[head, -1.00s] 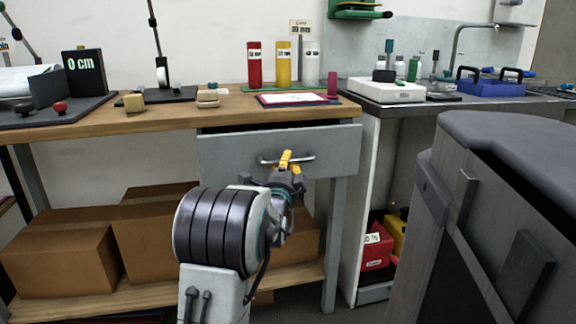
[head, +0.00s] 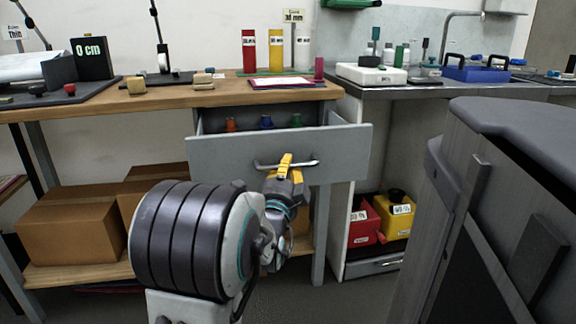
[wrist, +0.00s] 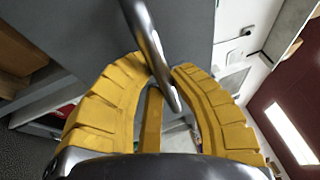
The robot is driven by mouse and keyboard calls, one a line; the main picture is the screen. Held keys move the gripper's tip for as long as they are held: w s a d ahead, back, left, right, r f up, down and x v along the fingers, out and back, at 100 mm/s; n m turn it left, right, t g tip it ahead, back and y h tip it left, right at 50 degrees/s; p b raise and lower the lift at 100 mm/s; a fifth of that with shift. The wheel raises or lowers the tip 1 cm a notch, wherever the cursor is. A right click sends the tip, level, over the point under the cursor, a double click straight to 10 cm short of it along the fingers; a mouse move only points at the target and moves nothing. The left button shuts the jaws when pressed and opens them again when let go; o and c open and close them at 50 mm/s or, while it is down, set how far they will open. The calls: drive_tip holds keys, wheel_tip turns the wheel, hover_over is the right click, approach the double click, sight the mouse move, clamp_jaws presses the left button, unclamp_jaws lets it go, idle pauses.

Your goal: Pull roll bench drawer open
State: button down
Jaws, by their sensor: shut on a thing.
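The grey drawer (head: 225,158) under the wooden bench stands well open in the head view. Orange, blue and green items show inside it. Its metal bar handle (head: 302,164) runs across the front. In the wrist view the handle (wrist: 150,45) passes between the two yellow fingers of my gripper (wrist: 160,75). The lower part of the drawer front is partly hidden by my arm.
The wooden bench top (head: 220,97) carries red, yellow and white cylinders. Cardboard boxes (head: 70,222) lie on the shelf below. At right, a grey counter (head: 400,92) stands beside the bench, with red and yellow containers underneath. A large dark grey body (head: 500,200) fills the right foreground.

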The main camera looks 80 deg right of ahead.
drive_tip(key=shift+s+a, duration=0.2)
drive_tip(key=c, duration=1.1)
unclamp_jaws()
drive_tip(key=shift+r, duration=0.1)
drive_tip(key=r, duration=1)
drive_tip(key=shift+w+d+r, duration=0.1)
drive_tip(key=shift+d+r, duration=0.1)
drive_tip(key=shift+r, duration=0.05)
wheel_tip(320, 180, down, 9)
drive_tip(key=y, duration=0.3)
drive_tip(key=shift+a+f, duration=0.35)
drive_tip(key=shift+a, duration=1.1)
drive_tip(key=shift+a+f, duration=0.4)
drive_tip(key=shift+a, duration=1.05)
drive_tip(key=shift+a+f, duration=0.35)
drive_tip(key=shift+a, duration=1.1)
